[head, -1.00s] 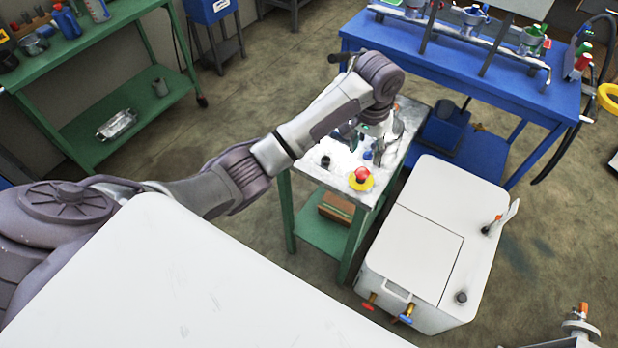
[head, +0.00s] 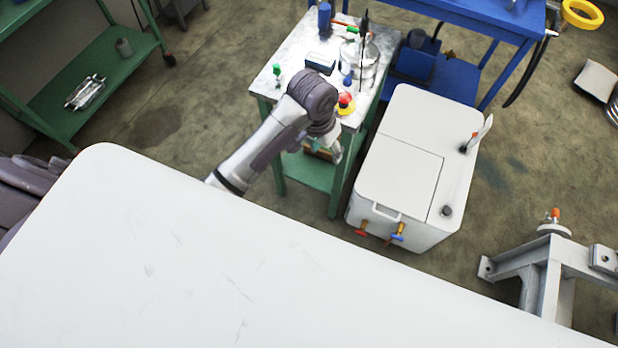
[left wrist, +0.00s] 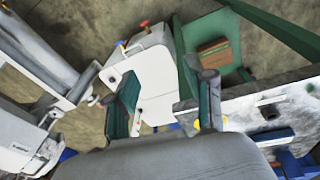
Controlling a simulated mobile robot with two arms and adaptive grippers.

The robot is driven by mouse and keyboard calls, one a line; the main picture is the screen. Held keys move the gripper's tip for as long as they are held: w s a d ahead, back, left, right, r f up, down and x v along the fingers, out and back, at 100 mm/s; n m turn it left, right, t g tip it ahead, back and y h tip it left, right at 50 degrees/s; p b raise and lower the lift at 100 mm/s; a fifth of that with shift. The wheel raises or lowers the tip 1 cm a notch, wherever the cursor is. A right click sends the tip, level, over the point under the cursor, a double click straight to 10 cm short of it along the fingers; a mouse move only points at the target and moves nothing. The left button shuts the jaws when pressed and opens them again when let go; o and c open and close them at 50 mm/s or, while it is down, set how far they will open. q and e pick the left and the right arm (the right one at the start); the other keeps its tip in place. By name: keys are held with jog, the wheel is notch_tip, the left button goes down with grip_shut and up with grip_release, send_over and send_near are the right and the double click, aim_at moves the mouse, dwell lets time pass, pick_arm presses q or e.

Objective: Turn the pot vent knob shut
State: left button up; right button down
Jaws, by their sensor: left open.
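Small fittings and a dark upright rod show at the pot; I cannot tell which fitting is the vent knob. My left gripper (head: 334,147) is at the cart's front edge, nearer to me than the pot and apart from it, pointing downward. In the left wrist view its two green-padded fingers (left wrist: 168,82) are spread with nothing between them. My right gripper is not in view.
A red button on a yellow base (head: 346,104) sits at the cart's front right. A white cabinet (head: 409,160) with orange and blue valve handles stands right of the cart. A blue bench (head: 450,14) is behind. A brown box (left wrist: 214,53) lies on the cart's lower shelf.

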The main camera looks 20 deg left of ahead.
pick_arm(q)
jog(key=s+f, duration=0.2)
jog(key=s, duration=0.4)
jog(key=shift+s+a+f+t, duration=0.25)
jog(key=shift+s+a+t, duration=0.05)
jog(key=shift+a, duration=0.05)
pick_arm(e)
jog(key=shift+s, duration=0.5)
pick_arm(q)
jog(key=shift+w, duration=0.1)
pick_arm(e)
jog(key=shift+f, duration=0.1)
